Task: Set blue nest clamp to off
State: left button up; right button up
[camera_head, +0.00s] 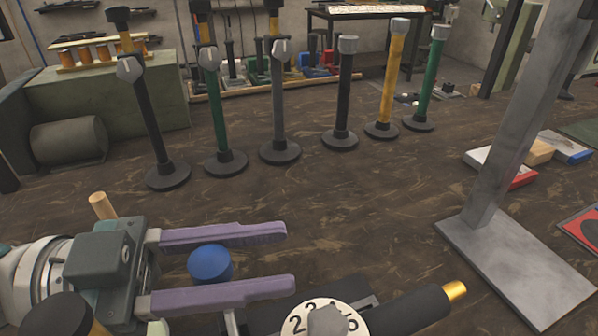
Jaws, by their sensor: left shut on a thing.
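My left gripper (280,260) comes in from the left, with two long purple fingers lying level. My right gripper is not in view.
A grey post's base plate (530,275) stands at right. Several upright posts, including a green one (218,115), line the back. The middle tabletop is clear.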

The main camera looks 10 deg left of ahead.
pick_arm(q)
grip_shut()
jog(key=shift+w+a, duration=0.1)
dwell(0.8)
pick_arm(e)
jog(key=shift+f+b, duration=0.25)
jog(key=shift+b, duration=0.05)
pick_arm(q)
jog(key=w+a+n+t+b, duration=0.1)
jog(key=w+a+n+b, duration=0.1)
jog(key=w+n, duration=0.3)
jog(key=shift+w+a+f+n+h+b, duration=0.25)
jog(key=shift+w+a+n+h+b, duration=0.15)
jog(key=shift+a+n, duration=0.65)
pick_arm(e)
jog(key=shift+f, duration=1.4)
pick_arm(q)
jog(key=shift+d, duration=0.15)
jog(key=o, duration=0.9)
grip_release()
